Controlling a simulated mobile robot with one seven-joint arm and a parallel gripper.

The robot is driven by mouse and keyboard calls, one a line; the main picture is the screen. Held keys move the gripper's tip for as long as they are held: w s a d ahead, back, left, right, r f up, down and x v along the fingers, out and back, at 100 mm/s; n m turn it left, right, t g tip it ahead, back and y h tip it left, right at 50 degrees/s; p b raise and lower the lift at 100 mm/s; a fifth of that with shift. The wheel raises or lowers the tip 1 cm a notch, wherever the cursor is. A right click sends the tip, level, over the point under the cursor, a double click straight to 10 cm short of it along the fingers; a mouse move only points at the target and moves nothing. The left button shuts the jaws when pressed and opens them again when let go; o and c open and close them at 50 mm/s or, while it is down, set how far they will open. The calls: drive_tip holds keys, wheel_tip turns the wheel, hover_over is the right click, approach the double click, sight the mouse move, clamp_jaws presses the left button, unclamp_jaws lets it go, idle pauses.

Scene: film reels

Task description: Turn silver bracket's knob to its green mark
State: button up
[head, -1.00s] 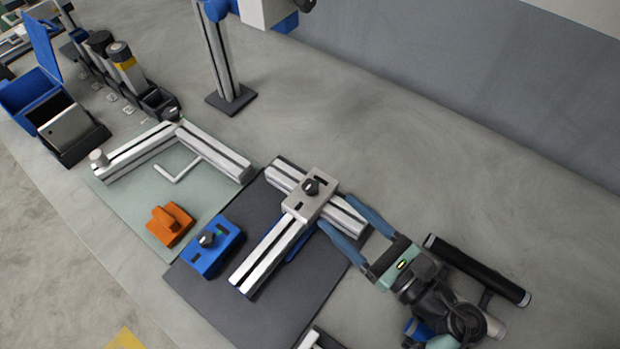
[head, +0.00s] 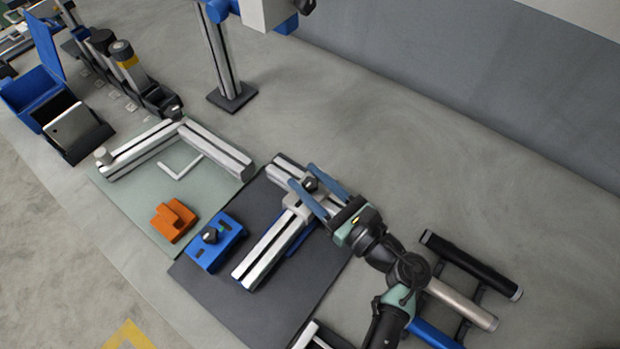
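The silver bracket (head: 294,203) sits on the crossing aluminium profiles, partly hidden under my gripper. Its dark knob (head: 310,184) shows between my two blue fingers. My gripper (head: 301,176) is over the bracket, its fingers pointing up-left, one on each side of the knob. A gap seems to show between the fingers and the knob, but contact is hard to judge. The green mark cannot be made out.
A blue bracket (head: 228,236) with its own dark knob lies left on the dark mat (head: 215,289). An orange block (head: 170,224) sits on the pale green mat (head: 136,213). A rack with black, silver and blue bars (head: 462,262) stands right of my arm.

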clamp_jaws()
